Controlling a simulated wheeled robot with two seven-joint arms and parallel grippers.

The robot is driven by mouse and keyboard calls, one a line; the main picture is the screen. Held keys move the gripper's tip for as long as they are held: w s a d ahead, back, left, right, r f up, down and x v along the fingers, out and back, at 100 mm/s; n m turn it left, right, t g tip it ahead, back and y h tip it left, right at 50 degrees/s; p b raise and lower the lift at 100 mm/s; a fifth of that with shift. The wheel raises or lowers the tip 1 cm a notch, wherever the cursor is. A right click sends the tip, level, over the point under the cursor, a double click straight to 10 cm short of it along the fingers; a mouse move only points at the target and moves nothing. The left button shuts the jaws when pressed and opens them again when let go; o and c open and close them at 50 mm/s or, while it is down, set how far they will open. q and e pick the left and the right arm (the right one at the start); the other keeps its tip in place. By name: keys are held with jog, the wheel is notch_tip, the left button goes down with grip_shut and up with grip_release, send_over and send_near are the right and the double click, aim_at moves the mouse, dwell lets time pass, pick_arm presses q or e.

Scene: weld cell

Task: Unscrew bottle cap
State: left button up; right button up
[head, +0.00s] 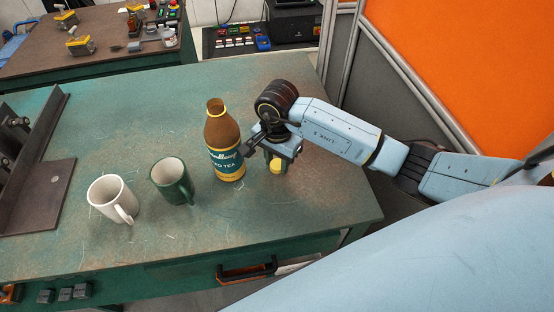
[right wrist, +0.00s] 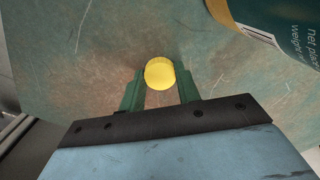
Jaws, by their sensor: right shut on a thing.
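The brown tea bottle (head: 222,140) stands upright on the green table, with a teal label and an open, capless neck. Its lower part shows at the top right of the right wrist view (right wrist: 262,28). The yellow cap (right wrist: 160,73) is between the fingertips of my right gripper (right wrist: 160,88), which is shut on it. In the head view the cap (head: 276,166) shows below the gripper, just right of the bottle. Its exact height over the table is hard to tell. My left gripper is not in view.
A green mug (head: 172,181) and a white mug (head: 112,199) stand left of the bottle. A dark metal angle plate (head: 38,195) lies at the table's left. The green table (head: 300,220) is clear in front of the bottle. Orange partition panels (head: 465,70) stand at the right.

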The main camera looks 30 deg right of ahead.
jog(key=shift+f, duration=0.15)
jog(key=o, duration=1.1)
jog(key=shift+c, duration=0.2)
